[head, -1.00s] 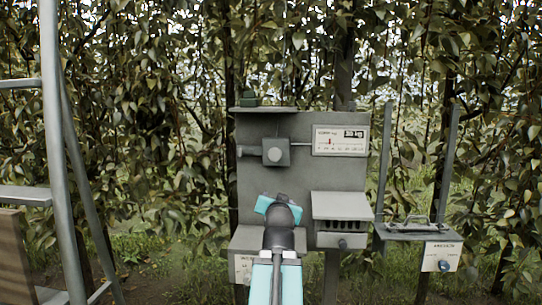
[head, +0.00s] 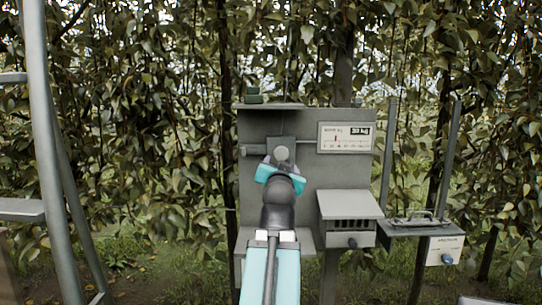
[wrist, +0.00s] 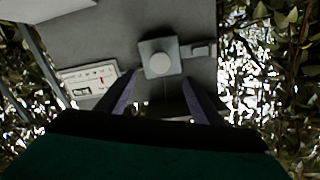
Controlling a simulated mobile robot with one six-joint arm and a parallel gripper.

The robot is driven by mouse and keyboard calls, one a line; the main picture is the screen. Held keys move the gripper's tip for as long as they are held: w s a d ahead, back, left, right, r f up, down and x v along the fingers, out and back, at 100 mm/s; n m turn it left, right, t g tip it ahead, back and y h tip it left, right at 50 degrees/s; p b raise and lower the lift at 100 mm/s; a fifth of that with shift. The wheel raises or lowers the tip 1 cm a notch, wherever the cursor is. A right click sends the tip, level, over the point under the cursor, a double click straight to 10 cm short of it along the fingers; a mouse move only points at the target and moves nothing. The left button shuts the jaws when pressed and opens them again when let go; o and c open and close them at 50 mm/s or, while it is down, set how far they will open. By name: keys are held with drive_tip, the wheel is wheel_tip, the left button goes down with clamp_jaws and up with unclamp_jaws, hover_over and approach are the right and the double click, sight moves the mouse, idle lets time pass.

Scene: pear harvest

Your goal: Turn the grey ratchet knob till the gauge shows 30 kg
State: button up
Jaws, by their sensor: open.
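The grey ratchet knob (head: 282,154) is a round knob on a square grey block, mounted on the upper part of a grey panel (head: 305,185). It also shows in the wrist view (wrist: 160,64). The gauge (head: 346,137) is a white plate to its right with a small red pointer at the left part of its scale and a dark digital readout, too small to read surely. The gauge shows in the wrist view (wrist: 90,80) too. My gripper (wrist: 157,85) is open and empty, its fingers apart just short of the knob. In the head view my arm hides the panel's lower middle.
A hooded grey box with slots (head: 348,205) sits at the panel's lower right. Further right is a small shelf with a handle (head: 415,219) and a white plate with a blue knob (head: 445,251). A ladder-like metal frame (head: 45,120) stands at the left.

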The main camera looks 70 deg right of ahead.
sight(281, 155)
drive_tip(key=shift+w+d+r+p, duration=0.15)
drive_tip(key=shift+d+p, duration=0.1)
drive_tip(key=shift+p, duration=0.25)
drive_tip(key=p+x, duration=0.3)
drive_tip(key=p, duration=0.3)
drive_tip(key=shift+d, duration=0.15)
idle(0.4)
drive_tip(key=shift+w+d+p, duration=0.15)
drive_tip(key=shift+d+p, duration=0.25)
drive_tip(key=shift+p, duration=0.85)
drive_tip(key=p+x, duration=0.2)
drive_tip(key=p, duration=0.5)
drive_tip(key=shift+w+d, duration=0.15)
drive_tip(key=shift+w, duration=0.05)
drive_tip(key=d+p, duration=0.1)
drive_tip(key=p, duration=0.4)
drive_tip(key=shift+d, duration=0.1)
drive_tip(key=shift+p+x, duration=0.55)
drive_tip(key=shift+x, duration=2.25)
drive_tip(key=c, duration=1.1)
